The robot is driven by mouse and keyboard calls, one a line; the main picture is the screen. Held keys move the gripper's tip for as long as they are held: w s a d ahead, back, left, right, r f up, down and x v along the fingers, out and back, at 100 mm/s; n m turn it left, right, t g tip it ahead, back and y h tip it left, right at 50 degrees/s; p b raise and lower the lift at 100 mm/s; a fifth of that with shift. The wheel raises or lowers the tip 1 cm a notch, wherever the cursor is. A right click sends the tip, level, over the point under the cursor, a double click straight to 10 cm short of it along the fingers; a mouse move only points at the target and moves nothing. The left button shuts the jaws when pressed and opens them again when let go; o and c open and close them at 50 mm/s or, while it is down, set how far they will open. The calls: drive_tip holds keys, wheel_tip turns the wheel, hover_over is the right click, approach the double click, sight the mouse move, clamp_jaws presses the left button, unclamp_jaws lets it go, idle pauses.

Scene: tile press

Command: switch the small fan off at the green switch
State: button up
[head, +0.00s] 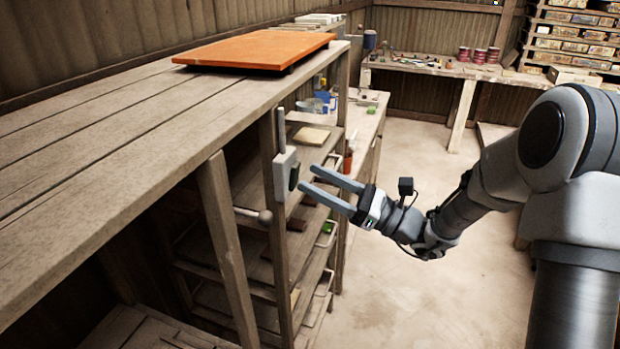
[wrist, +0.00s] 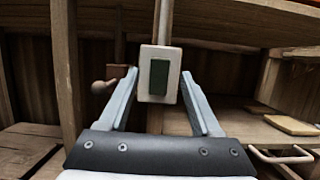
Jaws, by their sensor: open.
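The green switch (wrist: 159,77) is a dark green upright rocker on a pale box (wrist: 144,93). In the head view the pale switch box (head: 286,172) is fixed to a wooden post of the bench, with a grey conduit running up from it. My gripper (head: 307,178) is open and empty, its two fingers pointing at the box. In the wrist view my gripper (wrist: 162,84) has a finger to each side of the box, and the switch faces me between them. I cannot tell whether the fingers touch the box. I see no fan in either view.
An orange board (head: 258,50) lies on the wooden bench top (head: 95,125). A round knob (head: 265,216) sticks out left of the switch box. Shelves with trays stand below and behind. The floor (head: 420,290) to the right is clear.

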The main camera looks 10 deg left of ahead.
drive_tip(key=b+v, duration=0.2)
drive_tip(key=v, duration=1.3)
drive_tip(key=shift+d, duration=0.2)
